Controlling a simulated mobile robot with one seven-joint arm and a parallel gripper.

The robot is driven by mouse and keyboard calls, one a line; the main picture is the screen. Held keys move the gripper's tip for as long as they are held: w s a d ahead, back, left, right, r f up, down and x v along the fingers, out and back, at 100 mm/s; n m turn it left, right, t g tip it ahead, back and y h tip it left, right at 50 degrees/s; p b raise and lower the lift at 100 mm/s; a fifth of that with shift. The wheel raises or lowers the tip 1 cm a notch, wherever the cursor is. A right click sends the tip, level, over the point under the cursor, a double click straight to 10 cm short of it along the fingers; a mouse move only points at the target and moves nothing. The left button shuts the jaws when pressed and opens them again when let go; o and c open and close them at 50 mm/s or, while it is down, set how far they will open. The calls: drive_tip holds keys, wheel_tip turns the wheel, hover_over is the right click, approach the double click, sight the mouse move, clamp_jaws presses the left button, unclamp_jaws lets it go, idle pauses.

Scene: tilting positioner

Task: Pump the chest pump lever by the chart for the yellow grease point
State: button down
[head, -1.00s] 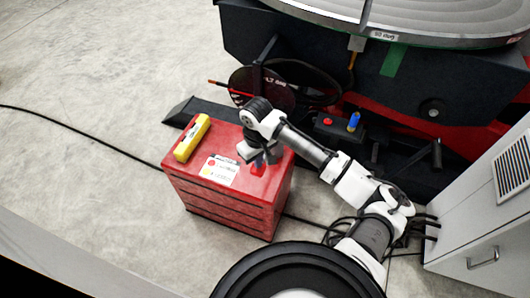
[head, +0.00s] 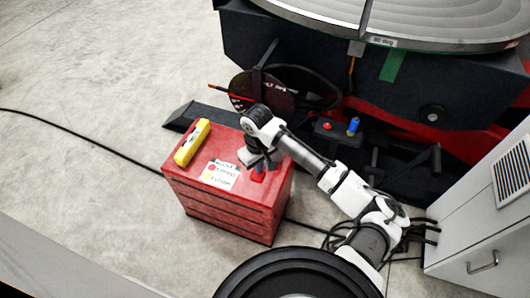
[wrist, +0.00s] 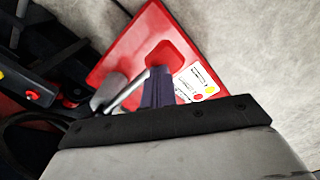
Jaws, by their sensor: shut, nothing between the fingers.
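The red chest (head: 222,208) stands on the floor, its drawers facing front. The chart (head: 219,175) is a white card on its top with a red dot and a yellow dot; it also shows in the wrist view (wrist: 195,82). A red pump block (head: 257,176) sits near the chest's right edge and shows in the wrist view (wrist: 178,60). A silver lever rod (wrist: 127,95) runs beside my fingers. My gripper (head: 266,164) is low over the pump; its shut fingers (wrist: 158,82) overlap the block in the wrist view. I cannot tell whether they touch the lever.
A yellow level-like tool (head: 192,142) lies on the chest's back left. The positioner (head: 320,60) with its round table stands behind. A grey cabinet (head: 480,225) is at right. A black cable (head: 85,142) crosses the floor; the left floor is clear.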

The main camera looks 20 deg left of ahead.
wheel_tip(320, 180, up, 12)
drive_tip(key=p, duration=1)
drive_tip(key=shift+s, duration=0.15)
drive_tip(key=shift+w, duration=0.25)
